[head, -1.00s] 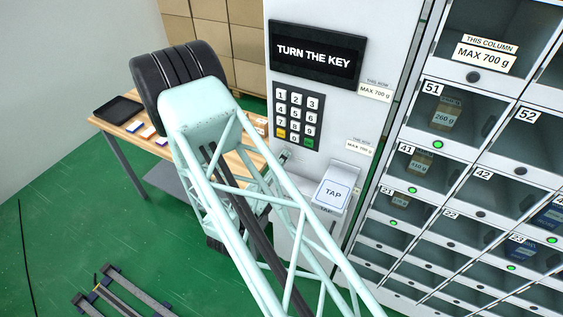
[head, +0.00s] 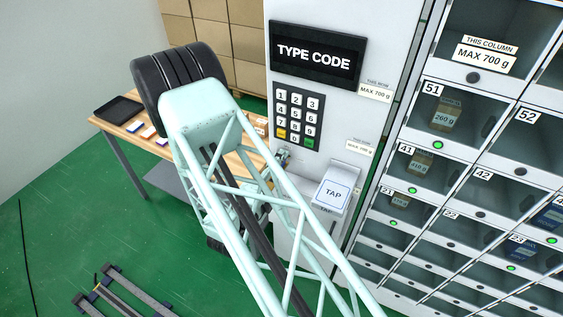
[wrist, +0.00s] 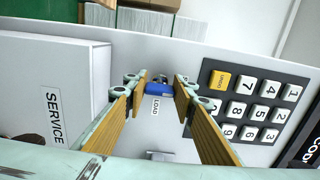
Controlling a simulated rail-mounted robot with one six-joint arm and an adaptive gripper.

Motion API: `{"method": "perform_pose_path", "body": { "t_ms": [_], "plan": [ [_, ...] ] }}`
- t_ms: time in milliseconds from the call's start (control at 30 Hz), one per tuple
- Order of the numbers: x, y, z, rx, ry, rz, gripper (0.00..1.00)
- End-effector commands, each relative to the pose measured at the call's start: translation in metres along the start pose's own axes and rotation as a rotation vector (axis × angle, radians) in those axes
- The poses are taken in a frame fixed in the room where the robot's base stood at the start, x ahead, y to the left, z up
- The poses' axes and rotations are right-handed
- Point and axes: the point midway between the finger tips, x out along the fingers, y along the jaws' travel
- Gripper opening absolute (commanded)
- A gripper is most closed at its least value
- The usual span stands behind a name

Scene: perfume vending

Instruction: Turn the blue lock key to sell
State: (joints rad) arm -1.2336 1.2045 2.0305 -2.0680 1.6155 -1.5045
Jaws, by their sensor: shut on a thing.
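The blue key (wrist: 158,89) sits in its lock on the white machine panel, between the fingertips of my gripper (wrist: 158,84) in the wrist view. My gripper is shut on it. A LOAD label (wrist: 155,107) is beside the lock; any SELL marking is not visible. In the head view my arm covers most of the gripper, and only a small part near the lock shows beside the arm. The machine's display (head: 314,57) reads TYPE CODE.
The keypad (head: 298,119) is right next to the lock; it also shows in the wrist view (wrist: 247,103). The TAP reader (head: 333,194) juts out below it. A SERVICE panel (wrist: 53,115) lies on the lock's other side. Lockers stand to the right.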

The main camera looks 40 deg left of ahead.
Motion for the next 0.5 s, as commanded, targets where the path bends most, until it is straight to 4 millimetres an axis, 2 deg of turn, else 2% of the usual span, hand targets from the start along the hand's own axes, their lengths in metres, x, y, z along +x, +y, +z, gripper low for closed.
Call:
{"method": "perform_pose_path", "body": {
  "t_ms": [167, 200, 333, 500],
  "plan": [
    [-0.0001, 0.0001, 0.0000, 0.000, 0.000, 0.000, 0.14],
    [-0.0001, 0.0001, 0.0000, 0.000, 0.000, 0.000, 0.25],
    [-0.0001, 0.0001, -0.0001, 0.000, 0.000, 0.000, 0.37],
    [-0.0001, 0.0001, -0.0001, 0.000, 0.000, 0.000, 0.39]
  ]
}}
